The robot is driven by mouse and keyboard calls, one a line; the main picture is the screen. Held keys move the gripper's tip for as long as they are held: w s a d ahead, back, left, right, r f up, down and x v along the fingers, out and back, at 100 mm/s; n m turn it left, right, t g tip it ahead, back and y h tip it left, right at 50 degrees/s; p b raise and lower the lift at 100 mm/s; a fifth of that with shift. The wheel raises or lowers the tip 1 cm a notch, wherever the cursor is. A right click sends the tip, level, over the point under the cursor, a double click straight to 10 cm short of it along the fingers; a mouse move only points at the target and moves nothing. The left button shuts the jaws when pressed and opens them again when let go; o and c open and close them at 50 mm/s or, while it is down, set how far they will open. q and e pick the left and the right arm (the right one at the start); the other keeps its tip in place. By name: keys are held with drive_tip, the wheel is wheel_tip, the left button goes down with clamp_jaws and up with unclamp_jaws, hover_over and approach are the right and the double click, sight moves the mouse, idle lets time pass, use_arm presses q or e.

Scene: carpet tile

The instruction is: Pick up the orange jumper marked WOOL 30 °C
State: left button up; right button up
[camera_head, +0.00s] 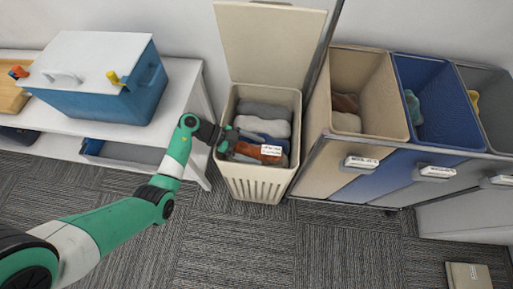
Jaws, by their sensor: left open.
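The orange jumper (250,151) lies folded in the open beige laundry basket (257,188), near its front. A white label shows on the jumper's right part; its print is too small to read. My left gripper (232,140) is open at the basket's left side, over the inside of the rim and close to the jumper's left end. I cannot tell whether it touches the jumper. Grey and blue-grey folded clothes (264,110) lie behind the jumper. My right gripper is not in view.
The basket's lid (268,45) stands open at the back. A sorter with beige (385,100), blue (437,100) and grey bins stands to the right. A white bench (110,135) with a blue cooler box (115,98) is at the left. The carpet in front is mostly clear.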

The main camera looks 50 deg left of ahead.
sight(256, 148)
use_arm(q)
drive_tip(key=shift+w+d, duration=0.15)
drive_tip(key=shift+d, duration=0.05)
drive_tip(key=c, duration=1.4)
wheel_tip(256, 148, up, 10)
drive_tip(key=p, duration=0.7)
drive_tip(key=shift+p, duration=0.4)
